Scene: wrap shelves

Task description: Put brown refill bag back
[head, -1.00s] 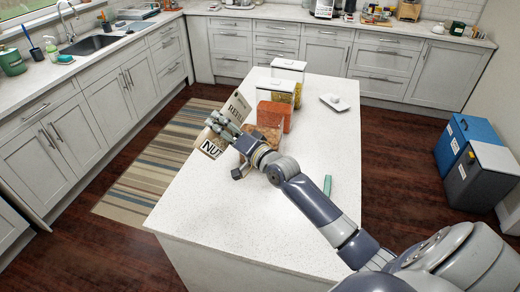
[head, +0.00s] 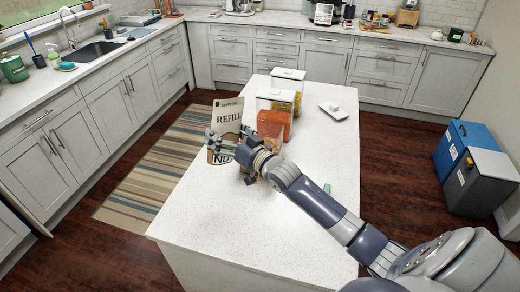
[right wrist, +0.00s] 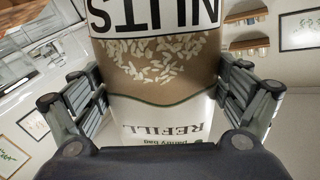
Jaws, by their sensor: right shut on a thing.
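The brown refill bag (head: 228,113), with a pale label reading REFILL and a NUTS band, stands nearly upright at the left edge of the white island in the head view. My right gripper (head: 224,144) is shut on its lower part. In the right wrist view the bag (right wrist: 165,65) shows upside down between the two fingers of my right gripper (right wrist: 160,100). Whether its bottom touches the island top cannot be told. My left gripper is not in view.
A small white lidded dish (head: 334,110) is at right. The island's near part is clear. A green item (head: 327,187) lies partly behind my arm.

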